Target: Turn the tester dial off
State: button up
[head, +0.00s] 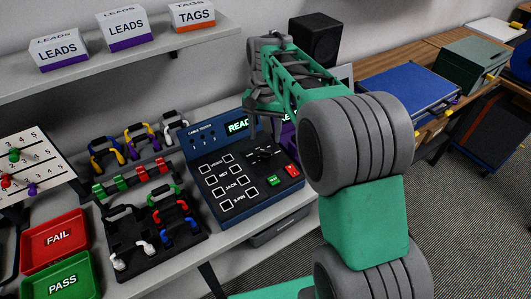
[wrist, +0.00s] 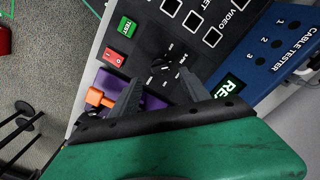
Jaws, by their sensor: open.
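The cable tester (head: 207,157) is a dark blue and black console on the bench. Its black dial (head: 264,154) is on the right part of the panel. In the wrist view the dial (wrist: 162,66) lies just beyond and between my fingertips. Its pointer setting is too small to read. My gripper (head: 263,132) is open and empty above the panel; both fingers show in the wrist view (wrist: 161,84). I cannot tell whether a finger touches the dial. The green display (wrist: 229,86) is lit, its text partly hidden.
A green TEST button (wrist: 127,27) and red rocker switch (wrist: 114,57) sit near the dial. An orange piece (wrist: 98,97) on a purple surface lies close to one finger. Cable racks (head: 135,180) stand left of the tester. A shelf (head: 120,63) overhangs behind.

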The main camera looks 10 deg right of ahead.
aim_at(266, 150)
notch_tip(266, 150, down, 7)
jog(key=shift+f+p, duration=0.2)
jog(key=shift+p, duration=0.35)
grip_shut()
dwell(0.3)
